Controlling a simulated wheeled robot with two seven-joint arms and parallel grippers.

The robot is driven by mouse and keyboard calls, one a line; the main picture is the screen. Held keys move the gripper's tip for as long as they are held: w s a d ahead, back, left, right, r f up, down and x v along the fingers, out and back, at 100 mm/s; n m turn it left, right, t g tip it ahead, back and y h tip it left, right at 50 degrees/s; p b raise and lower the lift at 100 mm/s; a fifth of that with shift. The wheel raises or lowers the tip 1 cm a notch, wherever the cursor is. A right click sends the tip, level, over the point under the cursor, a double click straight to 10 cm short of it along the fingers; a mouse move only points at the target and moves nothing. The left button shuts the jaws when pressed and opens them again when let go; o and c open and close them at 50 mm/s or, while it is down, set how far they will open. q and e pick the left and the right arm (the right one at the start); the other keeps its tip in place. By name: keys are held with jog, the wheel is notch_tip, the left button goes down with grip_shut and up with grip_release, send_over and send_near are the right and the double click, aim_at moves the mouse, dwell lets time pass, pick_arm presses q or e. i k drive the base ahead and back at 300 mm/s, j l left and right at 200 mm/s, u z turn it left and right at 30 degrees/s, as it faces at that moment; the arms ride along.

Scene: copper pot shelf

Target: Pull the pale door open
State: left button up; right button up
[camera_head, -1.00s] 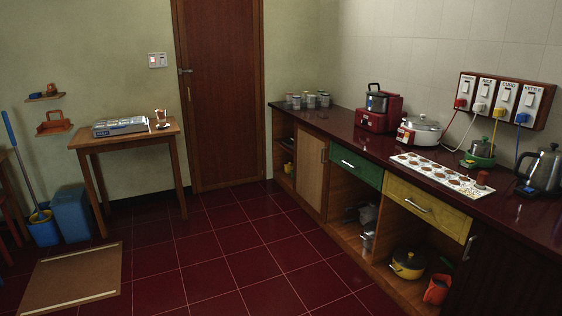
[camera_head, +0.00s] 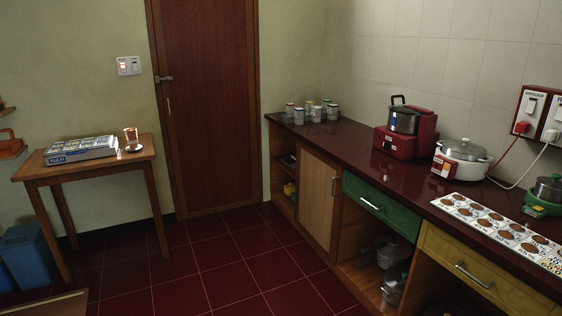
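The pale door (camera_head: 318,201) is a light wood cabinet door under the dark red counter. It sits between an open shelf bay on its left and the green drawer on its right. It looks shut, with a slim upright metal handle (camera_head: 334,186) near its right edge. Neither of my grippers shows in the head view.
A green drawer (camera_head: 370,204) and a yellow drawer (camera_head: 472,275) front the counter (camera_head: 345,152). An open bay with metal pots (camera_head: 394,285) lies below the green drawer. A wooden table (camera_head: 91,173) stands at the left. The red tiled floor (camera_head: 225,262) before the pale door is clear.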

aim_at(318, 194)
jog(key=i+j+z, duration=0.1)
jog(key=i, duration=1.4)
jog(key=i+j+z, duration=0.15)
jog(key=i+z, duration=0.35)
jog(key=i+j+z, duration=1)
